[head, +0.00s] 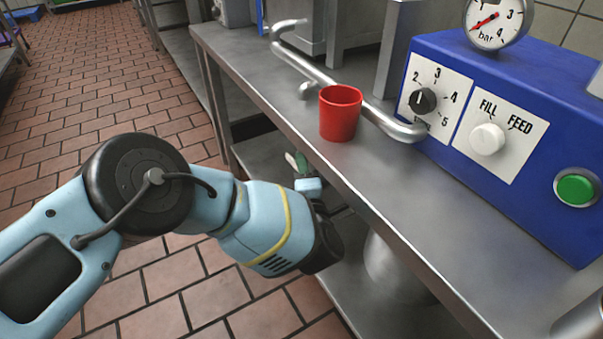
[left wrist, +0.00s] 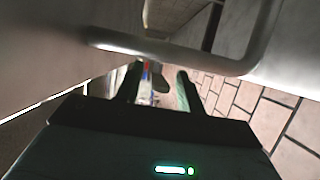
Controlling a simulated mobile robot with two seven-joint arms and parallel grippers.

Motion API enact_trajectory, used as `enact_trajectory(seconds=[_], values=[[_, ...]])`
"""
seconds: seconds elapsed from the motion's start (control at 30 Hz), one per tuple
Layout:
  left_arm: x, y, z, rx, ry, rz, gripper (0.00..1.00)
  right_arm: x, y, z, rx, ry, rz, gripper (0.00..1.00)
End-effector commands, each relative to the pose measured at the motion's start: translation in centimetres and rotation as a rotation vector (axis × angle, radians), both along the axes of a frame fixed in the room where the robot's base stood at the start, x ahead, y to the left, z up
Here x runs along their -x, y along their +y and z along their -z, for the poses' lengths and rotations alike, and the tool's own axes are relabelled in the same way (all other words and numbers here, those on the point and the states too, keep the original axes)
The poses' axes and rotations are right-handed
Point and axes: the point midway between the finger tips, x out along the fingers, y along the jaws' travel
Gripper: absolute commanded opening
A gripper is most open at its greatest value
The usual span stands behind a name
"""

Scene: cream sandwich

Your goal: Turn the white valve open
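The white valve (head: 488,138) is a round white knob on a white plate marked FILL and FEED. The plate is on the front of a blue machine (head: 400,146) at the right of the head view. My left arm comes in from the left, and its wrist is low, beside the steel counter's front edge, well away from the valve. In the left wrist view my left gripper (left wrist: 158,82) shows two dark fingers held apart. I see nothing gripped between them. In the head view the gripper is mostly hidden behind its wrist. My right gripper is in neither view.
A red cup (head: 340,113) stands on the counter (head: 372,190) left of the machine, beside a bent steel pipe (head: 330,80). The machine also carries a black dial (head: 423,101), a green button (head: 576,188) and a gauge (head: 497,20). The counter before the valve is clear.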

Motion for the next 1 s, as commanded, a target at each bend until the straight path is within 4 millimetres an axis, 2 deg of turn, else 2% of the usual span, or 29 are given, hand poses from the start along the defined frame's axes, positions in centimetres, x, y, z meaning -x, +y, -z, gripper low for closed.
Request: enact_trajectory(seconds=[0.2, 0.5, 0.77, 1.0], values=[[-0.1, 0.0, -0.1, 0.001, 0.0, 0.0, 0.38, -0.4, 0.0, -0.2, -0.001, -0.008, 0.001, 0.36], [0.0, 0.0, -0.1, 0.001, 0.0, -0.001, 0.0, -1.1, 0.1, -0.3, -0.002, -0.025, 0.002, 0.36], [0.0, 0.0, -0.1, 0.003, 0.002, -0.001, 0.0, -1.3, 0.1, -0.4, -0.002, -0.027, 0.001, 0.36], [-0.1, 0.3, -1.4, 0.082, 0.107, -0.006, 0.0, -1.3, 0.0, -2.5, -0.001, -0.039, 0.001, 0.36]])
